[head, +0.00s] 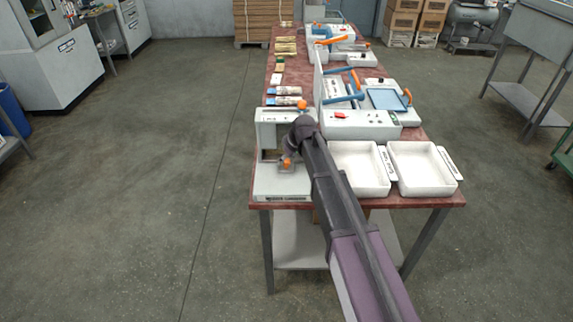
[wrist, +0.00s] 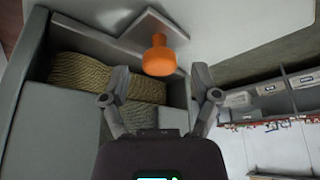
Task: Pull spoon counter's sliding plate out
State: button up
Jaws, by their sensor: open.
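The spoon counter (head: 282,191) is the white machine at the near left corner of the table. Its orange knob (head: 287,163) shows low at its front, beside my arm. In the wrist view the orange knob (wrist: 159,58) stands out from a grey plate (wrist: 146,24). My gripper (wrist: 160,82) is open, with one finger on each side of the knob's line and clear gaps to both. The fingers do not press on it. In the head view my arm hides the gripper's fingers and part of the counter.
Two white trays (head: 345,188) and (head: 456,186) stand right of my arm. A white press unit (head: 360,127) is behind them. In the wrist view, tan strand-like bundles (wrist: 107,75) lie in a grey housing (wrist: 22,95) left of the knob. The floor left of the table is clear.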

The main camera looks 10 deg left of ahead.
jog(key=shift+w+a+f, duration=0.1)
jog(key=shift+a+f, duration=0.05)
jog(key=shift+f, duration=0.25)
jog(key=shift+c, duration=0.2)
grip_shut()
